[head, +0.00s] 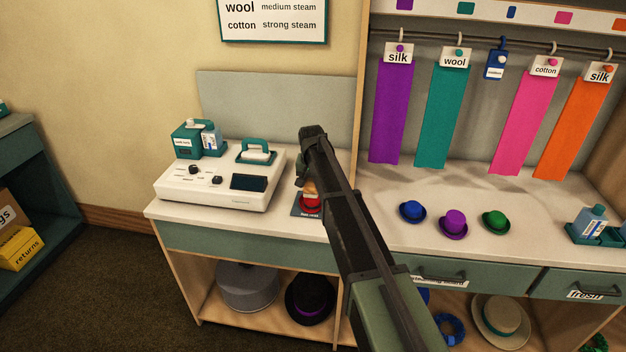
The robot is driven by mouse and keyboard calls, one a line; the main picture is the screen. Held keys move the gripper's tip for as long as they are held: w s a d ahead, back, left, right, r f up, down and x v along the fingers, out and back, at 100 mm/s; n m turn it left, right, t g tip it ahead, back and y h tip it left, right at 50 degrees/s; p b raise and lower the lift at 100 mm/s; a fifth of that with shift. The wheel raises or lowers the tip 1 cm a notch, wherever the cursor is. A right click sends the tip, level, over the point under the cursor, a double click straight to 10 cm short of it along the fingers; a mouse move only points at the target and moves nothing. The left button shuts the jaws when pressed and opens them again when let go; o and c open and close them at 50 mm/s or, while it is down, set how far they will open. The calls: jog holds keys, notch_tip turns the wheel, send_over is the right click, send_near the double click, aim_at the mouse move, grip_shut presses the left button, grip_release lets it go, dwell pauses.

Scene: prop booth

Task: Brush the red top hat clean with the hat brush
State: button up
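The small red top hat (311,204) sits on a dark labelled mat (299,212) on the white counter, right of the steamer console in the head view. My gripper (302,181) is just above the hat, pointing down, and my arm hides much of it. A small tan-orange piece (309,187) shows between the gripper and the hat. It may be the hat brush, but it is too small and covered to be sure. I cannot see the fingertips clearly, nor whether the piece touches the hat.
Blue (412,211), purple (453,224) and green (495,222) hats sit on the right counter under hanging cloths. Counter around the small hats is clear.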

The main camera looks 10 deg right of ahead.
aim_at(311, 185)
jog(key=s, duration=0.1)
jog(key=s+a, duration=0.1)
jog(key=s, duration=0.1)
notch_tip(311, 185, up, 8)
jog(key=p, duration=0.7)
jog(key=shift+s+a+f, duration=0.1)
jog(key=shift+f, duration=0.1)
jog(key=shift+f, duration=0.1)
